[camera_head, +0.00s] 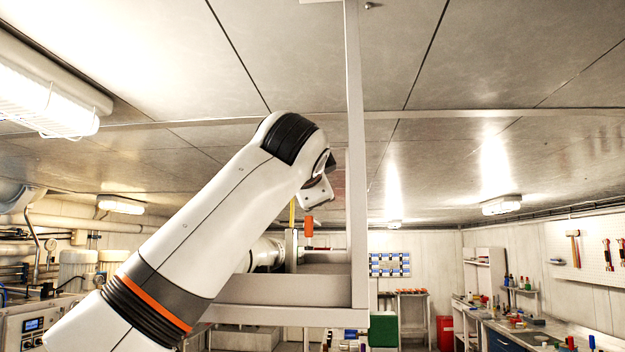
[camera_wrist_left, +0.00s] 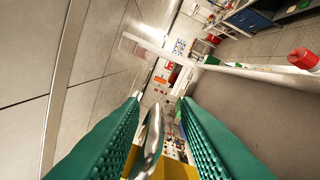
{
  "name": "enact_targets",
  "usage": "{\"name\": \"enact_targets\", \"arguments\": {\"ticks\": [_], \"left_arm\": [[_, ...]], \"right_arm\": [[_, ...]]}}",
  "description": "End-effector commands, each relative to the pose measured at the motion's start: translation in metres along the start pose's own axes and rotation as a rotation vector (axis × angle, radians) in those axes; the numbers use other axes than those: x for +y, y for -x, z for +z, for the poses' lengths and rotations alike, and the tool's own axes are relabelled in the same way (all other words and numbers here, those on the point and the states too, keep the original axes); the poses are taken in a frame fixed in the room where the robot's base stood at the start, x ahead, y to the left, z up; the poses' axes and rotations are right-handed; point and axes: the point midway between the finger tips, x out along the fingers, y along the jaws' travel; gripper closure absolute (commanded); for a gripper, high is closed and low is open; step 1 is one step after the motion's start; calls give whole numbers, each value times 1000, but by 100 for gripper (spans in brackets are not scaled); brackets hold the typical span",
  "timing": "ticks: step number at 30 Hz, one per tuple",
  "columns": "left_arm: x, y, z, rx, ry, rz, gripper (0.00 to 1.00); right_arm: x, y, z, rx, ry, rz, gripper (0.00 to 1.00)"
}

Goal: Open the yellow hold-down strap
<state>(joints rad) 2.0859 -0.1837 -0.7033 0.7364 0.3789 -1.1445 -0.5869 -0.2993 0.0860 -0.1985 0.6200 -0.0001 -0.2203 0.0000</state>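The yellow hold-down strap (camera_head: 292,214) shows in the head view as a short upright strip below my left wrist, above a grey metal shelf frame. In the left wrist view, yellow (camera_wrist_left: 180,170) shows low between and behind the fingers. My left gripper (camera_wrist_left: 159,100) has two green ribbed fingers standing apart. A shiny curved metal piece (camera_wrist_left: 152,138) lies between them, nearer the left finger, with a gap to the right finger. I cannot tell whether it touches. In the head view, my arm hides most of the gripper. My right gripper is not in view.
A grey upright post (camera_head: 357,150) stands just right of my wrist, and a shelf rail (camera_head: 285,290) runs below. An orange-red piece (camera_head: 308,226) hangs beside the strap. A red cap (camera_wrist_left: 303,60) sits at right in the wrist view. Workbenches stand far off at right.

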Motion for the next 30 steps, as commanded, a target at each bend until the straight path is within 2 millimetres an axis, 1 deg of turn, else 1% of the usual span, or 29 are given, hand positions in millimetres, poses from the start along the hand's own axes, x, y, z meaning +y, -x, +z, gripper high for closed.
{"name": "enact_targets", "arguments": {"ticks": [5, 8, 15, 18, 21, 25, 30], "left_arm": [[0, 6, 1, -4, -1, 4, 71], [-3, 19, 0, -6, -1, 5, 71], [-4, 71, -4, -4, 0, 5, 71], [-3, 91, -4, -3, 1, 5, 71], [-2, 106, -4, -1, 1, 4, 71], [0, 118, -4, 0, 2, 2, 71], [1, 122, -3, 1, 2, 1, 71]], "right_arm": [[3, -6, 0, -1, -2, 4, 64], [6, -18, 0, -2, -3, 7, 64], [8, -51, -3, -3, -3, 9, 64], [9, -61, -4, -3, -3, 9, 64], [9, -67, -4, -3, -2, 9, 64], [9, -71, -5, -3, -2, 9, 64], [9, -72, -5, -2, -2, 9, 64]]}}
